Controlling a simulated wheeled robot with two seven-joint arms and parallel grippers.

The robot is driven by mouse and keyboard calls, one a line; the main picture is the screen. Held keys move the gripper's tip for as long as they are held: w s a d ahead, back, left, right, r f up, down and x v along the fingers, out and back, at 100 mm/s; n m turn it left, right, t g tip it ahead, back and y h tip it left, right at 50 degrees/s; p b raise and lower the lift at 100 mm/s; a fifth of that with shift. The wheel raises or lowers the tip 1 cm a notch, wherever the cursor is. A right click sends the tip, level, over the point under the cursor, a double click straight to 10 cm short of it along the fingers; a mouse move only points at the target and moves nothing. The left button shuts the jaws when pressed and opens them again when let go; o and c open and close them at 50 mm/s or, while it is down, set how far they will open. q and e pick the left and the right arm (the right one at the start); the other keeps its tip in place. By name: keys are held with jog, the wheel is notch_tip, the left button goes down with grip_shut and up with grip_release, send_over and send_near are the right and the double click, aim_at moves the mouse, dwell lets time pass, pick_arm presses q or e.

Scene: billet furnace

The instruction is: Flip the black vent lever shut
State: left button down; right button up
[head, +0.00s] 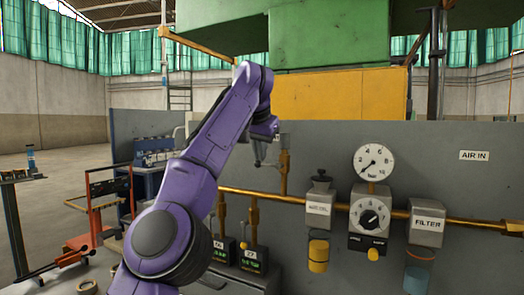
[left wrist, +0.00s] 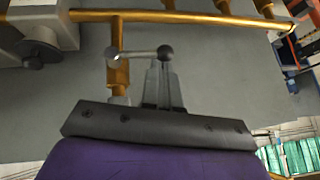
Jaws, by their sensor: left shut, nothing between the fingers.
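The vent lever shows in the left wrist view as a short grey rod with a round black knob (left wrist: 165,52). The rod runs sideways from a brass valve pipe (left wrist: 117,72). My left gripper (left wrist: 158,66) is shut and empty, with its tips right at the knob; I cannot tell whether they touch it. In the head view my left gripper (head: 258,162) hangs just left of the upright brass valve pipe (head: 284,172), and the lever itself cannot be made out there. My right gripper is out of view.
A horizontal brass pipe (head: 460,220) runs along the grey panel (head: 450,145). A gauge (head: 373,162), a regulator dial (head: 370,216) and a filter unit (head: 426,224) stand to the right. Two small displays (head: 252,258) sit below. An orange cart (head: 100,205) stands at left.

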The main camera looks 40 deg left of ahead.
aim_at(262, 164)
pick_arm(q)
jog(key=r+p, duration=0.2)
jog(key=r, duration=0.1)
jog(key=r+p, duration=0.1)
jog(key=p, duration=0.1)
jog(key=shift+w+r, duration=0.3)
jog(key=shift+w, duration=0.1)
jog(key=s+a+p+v, duration=0.1)
jog(key=p+v, duration=0.1)
jog(key=v, duration=0.7)
jog(key=shift+a, duration=0.2)
